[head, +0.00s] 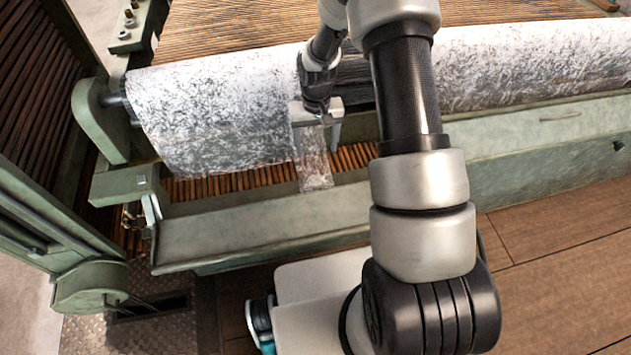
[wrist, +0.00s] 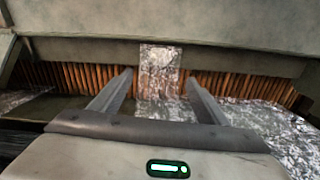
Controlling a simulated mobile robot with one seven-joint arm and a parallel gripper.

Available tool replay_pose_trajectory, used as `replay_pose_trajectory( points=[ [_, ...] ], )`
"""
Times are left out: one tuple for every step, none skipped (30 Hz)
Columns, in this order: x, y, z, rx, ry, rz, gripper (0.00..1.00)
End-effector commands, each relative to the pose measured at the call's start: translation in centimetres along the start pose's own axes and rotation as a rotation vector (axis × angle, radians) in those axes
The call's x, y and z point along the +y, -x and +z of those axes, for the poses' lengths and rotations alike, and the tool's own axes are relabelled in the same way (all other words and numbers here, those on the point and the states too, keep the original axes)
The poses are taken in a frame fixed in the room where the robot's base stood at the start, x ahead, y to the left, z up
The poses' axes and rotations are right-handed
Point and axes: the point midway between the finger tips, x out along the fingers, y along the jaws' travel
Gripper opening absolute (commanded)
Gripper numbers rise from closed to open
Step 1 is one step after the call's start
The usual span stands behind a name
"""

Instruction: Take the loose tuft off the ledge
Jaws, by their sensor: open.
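The loose tuft (head: 316,170) is a narrow grey-and-white mottled strip. It runs down across the brown slats, and its lower end lies on the pale green ledge (head: 240,217). In the wrist view the tuft (wrist: 158,62) stands upright in the middle, with its far end against the ledge (wrist: 225,55). My gripper (head: 317,148) is above the tuft in the head view. In the wrist view my gripper (wrist: 159,77) is open, with one finger on each side of the strip and nothing held. I cannot tell the height between fingertips and tuft.
A large roll (head: 215,110) of mottled white fibre lies behind the ledge, close to my gripper. Brown slats (head: 235,185) fill the gap between roll and ledge. A green frame (head: 105,125) stands at the left. Wooden floor (head: 560,220) is clear at the right.

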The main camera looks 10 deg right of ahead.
Motion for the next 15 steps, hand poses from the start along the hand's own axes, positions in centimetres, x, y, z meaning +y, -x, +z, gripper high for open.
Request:
replay_pose_trajectory(
  points=[
    [0.0, -1.3, 0.1, -0.003, 0.001, 0.0, 0.69],
    [0.0, -2.0, 0.2, -0.004, 0.001, 0.0, 0.69],
    [0.0, -2.9, 0.2, -0.005, 0.001, 0.001, 0.69],
    [0.0, -3.6, 0.2, -0.004, 0.001, 0.001, 0.69],
    [0.0, -4.3, 0.2, -0.004, 0.001, 0.001, 0.69],
    [0.0, -5.1, 0.2, -0.004, 0.001, 0.001, 0.69],
    [0.0, -5.8, 0.2, -0.004, 0.0, 0.001, 0.69],
    [0.0, -6.4, 0.2, -0.003, 0.0, 0.001, 0.69],
    [0.0, -7.3, 0.2, -0.004, 0.0, 0.001, 0.69],
    [0.0, -7.8, 0.2, -0.004, 0.001, 0.001, 0.69],
    [0.0, -8.4, 0.2, -0.004, 0.001, 0.001, 0.69],
    [0.0, -9.0, 0.2, -0.003, 0.002, 0.001, 0.69],
    [0.0, -9.4, 0.1, -0.002, 0.002, 0.001, 0.69],
    [0.0, -9.7, 0.1, -0.001, 0.002, 0.001, 0.69],
    [0.0, -10.1, 0.1, -0.001, 0.002, 0.001, 0.69]
  ],
)
